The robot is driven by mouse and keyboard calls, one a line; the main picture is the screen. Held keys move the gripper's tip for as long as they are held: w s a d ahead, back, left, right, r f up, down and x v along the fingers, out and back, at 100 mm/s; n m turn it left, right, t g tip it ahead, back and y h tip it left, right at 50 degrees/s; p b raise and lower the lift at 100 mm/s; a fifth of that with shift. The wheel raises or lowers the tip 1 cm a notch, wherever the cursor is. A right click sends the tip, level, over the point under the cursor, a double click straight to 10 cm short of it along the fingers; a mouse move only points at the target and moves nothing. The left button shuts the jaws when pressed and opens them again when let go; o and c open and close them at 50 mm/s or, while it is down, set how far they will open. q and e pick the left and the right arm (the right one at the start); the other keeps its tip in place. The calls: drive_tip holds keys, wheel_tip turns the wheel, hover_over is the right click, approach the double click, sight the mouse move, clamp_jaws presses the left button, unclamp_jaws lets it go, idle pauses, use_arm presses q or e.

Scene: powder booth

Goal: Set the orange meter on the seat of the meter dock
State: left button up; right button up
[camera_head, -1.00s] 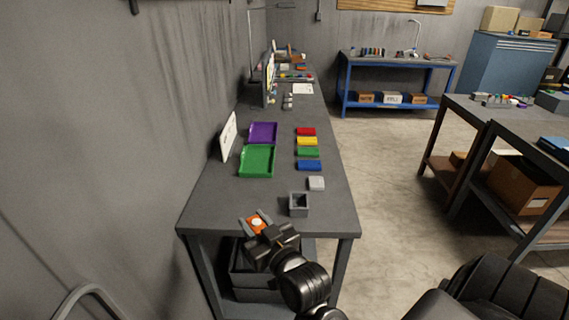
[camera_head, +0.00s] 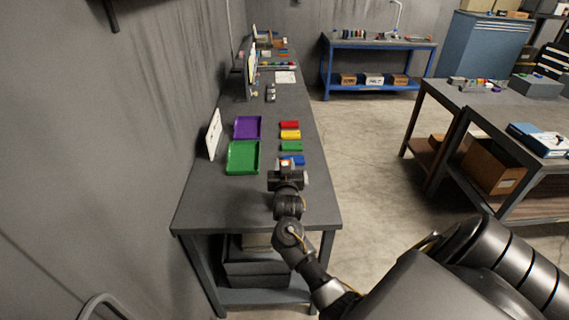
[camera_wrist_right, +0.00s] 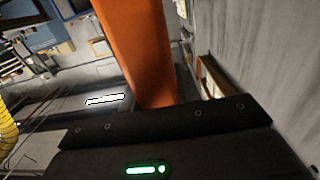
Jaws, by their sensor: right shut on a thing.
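The orange meter (camera_wrist_right: 137,50) fills the upper middle of the right wrist view as a long orange body rising from the dark jaws. My right gripper (camera_head: 288,167) is shut on it and is over the near right part of the bench in the head view. There the gripper mostly hides the meter. A small grey open-topped box, likely the meter dock, stood near the bench's front edge earlier. My right arm now covers that spot, so I cannot tell the gap between meter and seat. My left gripper is not in view.
On the grey bench (camera_head: 215,207), a green tray (camera_head: 243,158) and a purple tray (camera_head: 247,127) lie left. Red, yellow, green and blue blocks (camera_head: 290,134) form a column ahead of the gripper. A light grey block (camera_head: 306,180) shows right of it. The front left bench is clear.

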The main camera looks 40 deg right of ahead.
drive_tip(key=shift+f+b, duration=1.5)
drive_tip(key=shift+s+a+f, duration=0.1)
drive_tip(key=shift+f, duration=0.05)
drive_tip(key=shift+f, duration=0.1)
drive_tip(key=shift+f, duration=0.45)
drive_tip(key=shift+f+b, duration=0.25)
drive_tip(key=shift+b, duration=0.05)
drive_tip(key=shift+f, duration=0.35)
drive_tip(key=shift+f, duration=0.1)
idle(0.7)
drive_tip(key=o, duration=1.1)
